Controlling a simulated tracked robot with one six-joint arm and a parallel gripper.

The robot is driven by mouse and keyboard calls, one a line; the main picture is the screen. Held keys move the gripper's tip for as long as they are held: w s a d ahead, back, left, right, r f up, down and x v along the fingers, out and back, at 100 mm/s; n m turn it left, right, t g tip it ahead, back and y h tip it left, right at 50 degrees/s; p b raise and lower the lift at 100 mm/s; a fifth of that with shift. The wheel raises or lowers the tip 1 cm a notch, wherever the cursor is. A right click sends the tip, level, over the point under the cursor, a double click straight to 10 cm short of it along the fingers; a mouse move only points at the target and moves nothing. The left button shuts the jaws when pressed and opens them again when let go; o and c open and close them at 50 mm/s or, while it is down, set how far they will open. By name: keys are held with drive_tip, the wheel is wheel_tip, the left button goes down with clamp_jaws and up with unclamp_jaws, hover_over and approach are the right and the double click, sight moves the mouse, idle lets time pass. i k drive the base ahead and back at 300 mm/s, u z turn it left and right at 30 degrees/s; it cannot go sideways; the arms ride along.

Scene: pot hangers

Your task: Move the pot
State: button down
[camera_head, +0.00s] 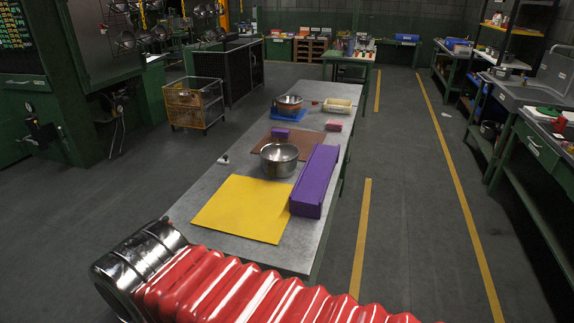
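A round steel pot (279,161) stands upright on the long grey table, at the near edge of a brown mat. It is between a yellow sheet and a long purple block. A second, smaller metal pot or bowl (289,104) sits farther back on the table, on something blue. My arm, with red bellows and a chrome end, crosses the bottom of the view. My gripper's fingers do not show.
The grey table (217,237) carries a yellow sheet (243,209), a purple block (315,180), a brown mat (309,142), a small pink block (333,126) and a cream tray (337,105). A wire cart (194,105) stands left. Open floor lies on both sides.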

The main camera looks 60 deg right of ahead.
sight(279, 163)
drive_tip(key=i, duration=0.9)
drive_tip(key=z, duration=0.05)
